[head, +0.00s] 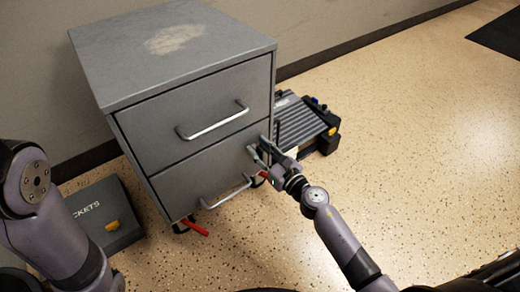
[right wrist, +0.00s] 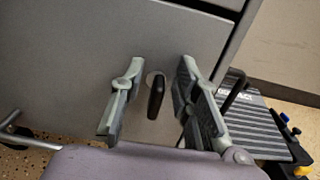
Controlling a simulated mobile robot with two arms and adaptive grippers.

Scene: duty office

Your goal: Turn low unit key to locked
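The low unit (head: 185,90) is a grey two-drawer metal cabinet with bar handles. In the right wrist view, a dark key (right wrist: 156,97) sticks out of a round lock (right wrist: 151,76) on the drawer front (right wrist: 70,55). The key's bow stands nearly upright in that picture, tilted slightly. My right gripper (head: 258,148) is at the right edge of the lower drawer front. It is open, with its fingers (right wrist: 161,62) on either side of the key and visible gaps on both sides. The key cannot be made out in the head view. My left gripper is out of view.
A ribbed grey case (head: 298,120) lies on the floor right of the unit. A dark box (head: 105,212) with a yellow latch stands at the left. Red levers (head: 194,227) stick out by the unit's casters. Speckled floor at the right is clear.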

